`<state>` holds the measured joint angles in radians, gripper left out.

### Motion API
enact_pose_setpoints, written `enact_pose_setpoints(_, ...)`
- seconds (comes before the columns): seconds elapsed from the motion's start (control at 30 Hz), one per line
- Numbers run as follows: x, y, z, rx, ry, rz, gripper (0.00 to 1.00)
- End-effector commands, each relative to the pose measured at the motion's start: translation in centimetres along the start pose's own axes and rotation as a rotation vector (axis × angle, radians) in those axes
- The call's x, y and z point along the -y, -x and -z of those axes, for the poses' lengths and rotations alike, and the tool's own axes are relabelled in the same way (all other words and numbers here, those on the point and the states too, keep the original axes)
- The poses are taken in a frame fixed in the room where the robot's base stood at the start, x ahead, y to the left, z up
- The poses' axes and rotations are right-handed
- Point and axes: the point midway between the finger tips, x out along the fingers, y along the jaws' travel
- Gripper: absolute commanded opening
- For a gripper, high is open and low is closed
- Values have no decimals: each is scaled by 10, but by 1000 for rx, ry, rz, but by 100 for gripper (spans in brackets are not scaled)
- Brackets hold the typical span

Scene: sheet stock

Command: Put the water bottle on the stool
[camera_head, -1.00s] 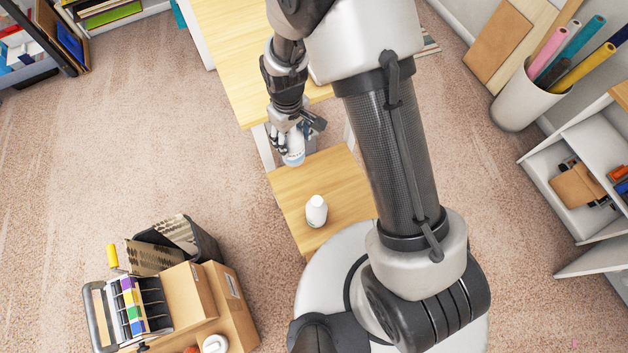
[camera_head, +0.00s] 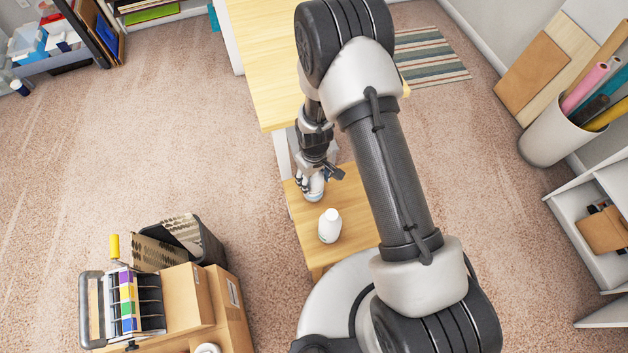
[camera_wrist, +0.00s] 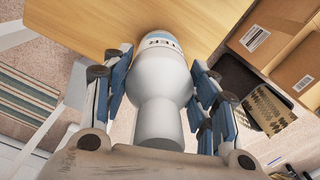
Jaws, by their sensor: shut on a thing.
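My gripper (camera_head: 314,186) is shut on a white and blue water bottle (camera_head: 314,196). The bottle also shows between the fingers in the wrist view (camera_wrist: 160,80), with part of a dark-lettered label visible at its far end. The bottle looks about upright, over the far left part of the wooden stool (camera_head: 359,238). The stool top also shows in the wrist view (camera_wrist: 85,22). I cannot tell whether the bottle's base touches the stool. The fingers hide part of the bottle.
A second white bottle (camera_head: 330,226) stands on the stool, close in front of the held one. A wooden table (camera_head: 262,60) stands just behind the stool. Cardboard boxes (camera_head: 187,298) and a dark bin (camera_head: 205,240) are at the lower left. Open carpet lies to the left.

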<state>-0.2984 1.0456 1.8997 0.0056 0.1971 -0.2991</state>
Motion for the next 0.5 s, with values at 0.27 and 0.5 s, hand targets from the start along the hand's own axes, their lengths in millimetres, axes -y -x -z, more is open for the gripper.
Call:
enact_pose_setpoints(0.27,0,-11,1,-3,0,-1,17)
enact_pose_setpoints(0.5,0,-15,0,-1,0,0,57)
